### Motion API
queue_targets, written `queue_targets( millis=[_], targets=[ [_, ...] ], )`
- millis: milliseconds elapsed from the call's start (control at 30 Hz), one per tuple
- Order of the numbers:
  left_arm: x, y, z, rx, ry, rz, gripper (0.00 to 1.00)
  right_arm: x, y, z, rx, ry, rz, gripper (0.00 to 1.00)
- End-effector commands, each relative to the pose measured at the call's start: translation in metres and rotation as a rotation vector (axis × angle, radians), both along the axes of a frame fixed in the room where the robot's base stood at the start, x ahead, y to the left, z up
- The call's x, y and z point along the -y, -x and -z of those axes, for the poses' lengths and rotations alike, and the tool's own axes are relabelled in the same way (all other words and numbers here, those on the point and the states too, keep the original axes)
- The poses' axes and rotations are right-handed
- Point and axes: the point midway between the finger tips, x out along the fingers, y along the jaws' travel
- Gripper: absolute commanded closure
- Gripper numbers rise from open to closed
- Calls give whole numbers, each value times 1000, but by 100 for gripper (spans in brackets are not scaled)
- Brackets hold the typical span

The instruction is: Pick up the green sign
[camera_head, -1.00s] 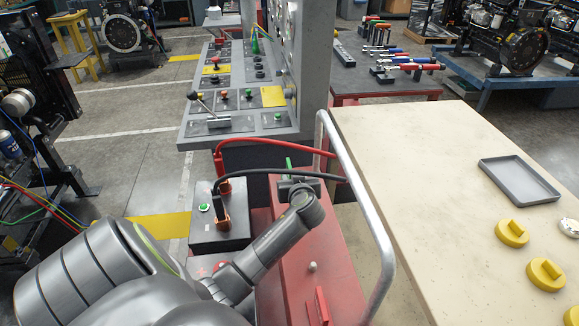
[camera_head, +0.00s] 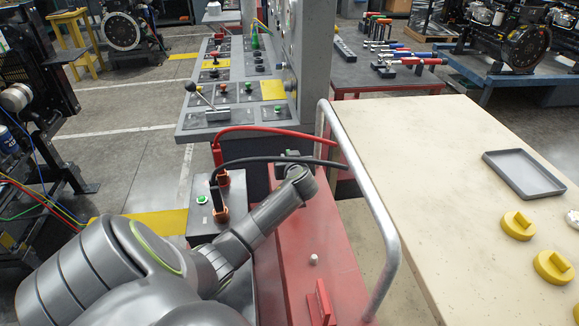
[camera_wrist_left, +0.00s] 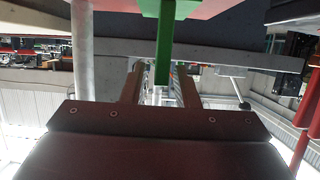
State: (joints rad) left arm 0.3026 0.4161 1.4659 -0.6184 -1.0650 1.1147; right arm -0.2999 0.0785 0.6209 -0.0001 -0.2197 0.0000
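A green piece, which looks like the green sign (camera_wrist_left: 164,62), shows in the left wrist view as a narrow upright bar with a wider block at the top edge. My left gripper (camera_wrist_left: 162,80) is open, with one finger on each side of the bar's lower end. A gap shows on both sides, so the fingers do not appear to touch it. In the head view my left wrist (camera_head: 298,182) is over the far end of the red cabinet (camera_head: 325,245). There the sign and the fingertips are hidden. My right gripper is not in view.
A bent metal rail (camera_head: 362,190) runs along the red cabinet's right side. Red (camera_head: 265,130) and black (camera_head: 270,161) cables pass close to my wrist. A grey control console (camera_head: 245,122) stands behind. A beige table (camera_head: 440,160) with a grey tray (camera_head: 524,174) and yellow knobs is at right.

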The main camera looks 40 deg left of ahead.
Motion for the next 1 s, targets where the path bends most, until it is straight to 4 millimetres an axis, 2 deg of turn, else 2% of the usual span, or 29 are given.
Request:
queue_targets(
  millis=[33, 200, 567, 667, 1000],
  targets=[
    [0, 0, 0, 0, 0, 0, 79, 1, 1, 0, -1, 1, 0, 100],
    [0, 0, 0, 0, 0, 0, 100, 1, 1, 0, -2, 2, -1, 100],
    [0, 0, -4, 2, -1, 1, 100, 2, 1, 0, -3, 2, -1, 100],
    [0, -1, -18, 5, -3, 0, 100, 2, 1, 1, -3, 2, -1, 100],
    [0, 0, -83, 4, -3, 1, 100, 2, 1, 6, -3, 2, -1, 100]
  ],
)
